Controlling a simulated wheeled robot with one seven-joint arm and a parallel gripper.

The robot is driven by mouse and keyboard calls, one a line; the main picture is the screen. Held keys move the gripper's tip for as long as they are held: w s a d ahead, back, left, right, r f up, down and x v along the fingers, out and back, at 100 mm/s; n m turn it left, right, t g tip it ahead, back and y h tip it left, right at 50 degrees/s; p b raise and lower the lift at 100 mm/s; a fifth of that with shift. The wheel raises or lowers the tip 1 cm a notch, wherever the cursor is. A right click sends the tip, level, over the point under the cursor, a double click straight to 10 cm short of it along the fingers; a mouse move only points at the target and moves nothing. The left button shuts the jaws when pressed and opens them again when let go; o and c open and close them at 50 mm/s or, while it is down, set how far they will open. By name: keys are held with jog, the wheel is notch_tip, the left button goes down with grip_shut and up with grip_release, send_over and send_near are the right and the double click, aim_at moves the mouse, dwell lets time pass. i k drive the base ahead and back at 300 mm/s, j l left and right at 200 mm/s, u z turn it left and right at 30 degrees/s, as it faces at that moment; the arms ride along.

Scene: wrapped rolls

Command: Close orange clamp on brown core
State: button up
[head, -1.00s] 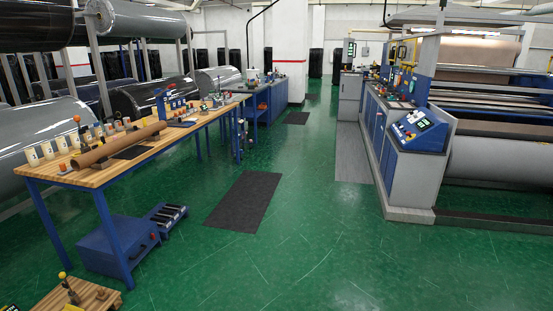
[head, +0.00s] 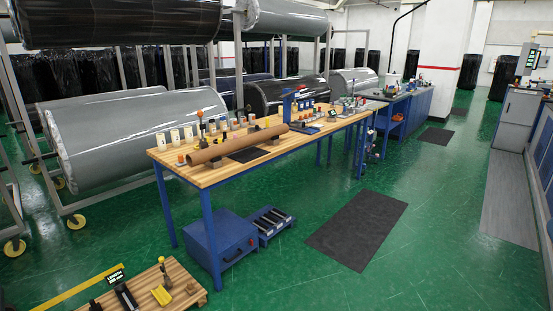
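A long brown core (head: 238,143) lies along the front part of a wooden-topped workbench (head: 215,176) with blue legs, left of centre in the head view. Small orange pieces show near the core's left end (head: 181,158) and near its right end; I cannot tell which of these is the orange clamp, or whether it is open or closed. A dark upright handle with an orange knob (head: 200,114) stands behind the core. My gripper is not in view.
Several pale cylinders stand behind the core. A blue box (head: 220,240) sits under the bench, and a low pallet (head: 150,285) with tools is at the front left. A dark mat (head: 358,229) lies on open green floor.

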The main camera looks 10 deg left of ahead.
aim_at(199, 113)
jog(key=i+j+u, duration=0.55)
jog(key=i, duration=0.15)
jog(key=i+u, duration=0.25)
jog(key=i, duration=0.15)
jog(key=i+j+u, duration=0.1)
jog(key=i+j, duration=0.2)
jog(key=i+l+u, duration=0.1)
jog(key=i, duration=0.4)
jog(key=i+l+u, duration=0.1)
jog(key=i+l, duration=0.2)
jog(key=i, duration=0.2)
jog(key=i+l+u, duration=0.1)
jog(key=i+l, duration=0.2)
jog(key=i, duration=0.2)
jog(key=i+l+u, duration=0.1)
jog(key=i+l, duration=0.2)
jog(key=i, duration=0.2)
